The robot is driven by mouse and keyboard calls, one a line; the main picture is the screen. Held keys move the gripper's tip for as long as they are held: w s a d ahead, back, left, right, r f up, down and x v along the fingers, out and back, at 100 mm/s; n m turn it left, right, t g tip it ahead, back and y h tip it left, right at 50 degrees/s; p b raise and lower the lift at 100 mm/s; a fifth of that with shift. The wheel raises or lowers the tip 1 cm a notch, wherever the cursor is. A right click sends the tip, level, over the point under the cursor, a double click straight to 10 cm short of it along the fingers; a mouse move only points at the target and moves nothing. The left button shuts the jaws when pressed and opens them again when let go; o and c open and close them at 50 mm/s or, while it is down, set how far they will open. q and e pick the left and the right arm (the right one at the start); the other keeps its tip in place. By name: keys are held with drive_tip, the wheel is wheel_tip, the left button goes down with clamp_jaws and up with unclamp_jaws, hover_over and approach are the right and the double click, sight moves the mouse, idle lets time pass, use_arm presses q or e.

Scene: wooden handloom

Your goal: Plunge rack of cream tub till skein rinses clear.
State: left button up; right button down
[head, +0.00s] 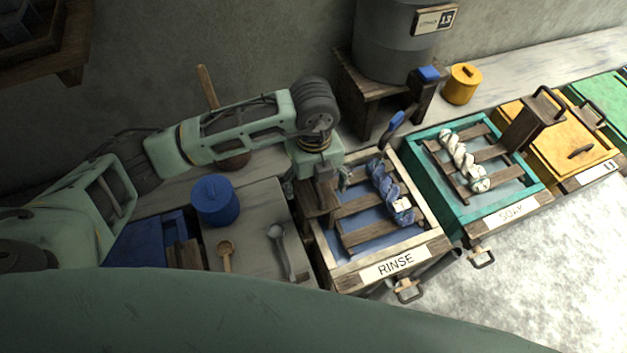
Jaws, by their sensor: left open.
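The cream tub (432,208), labelled RINSE, stands right of centre and holds bluish water. A wooden slatted rack (372,233) sits in it, with a twisted blue and white skein (383,184) lying across the slats. My left gripper (318,190) is open, pointing down at the tub's left side, close to the upright wooden part at the rack's left end. The gripper partly hides that part, and I cannot tell whether the fingers touch it. My right gripper is out of view.
Right of the cream tub stands a teal tub (530,190) labelled SOAK with a white skein (464,160). A yellow lidded tub (585,140) is beyond. A blue canister (214,201), wooden spoon (226,254) and grey ladle (280,250) lie left. A grey barrel (385,40) stands behind.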

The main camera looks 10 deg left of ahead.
use_arm(q)
drive_tip(key=shift+r, duration=0.1)
wheel_tip(320, 180, up, 7)
drive_tip(key=p, duration=0.4)
drive_tip(key=shift+p, duration=0.3)
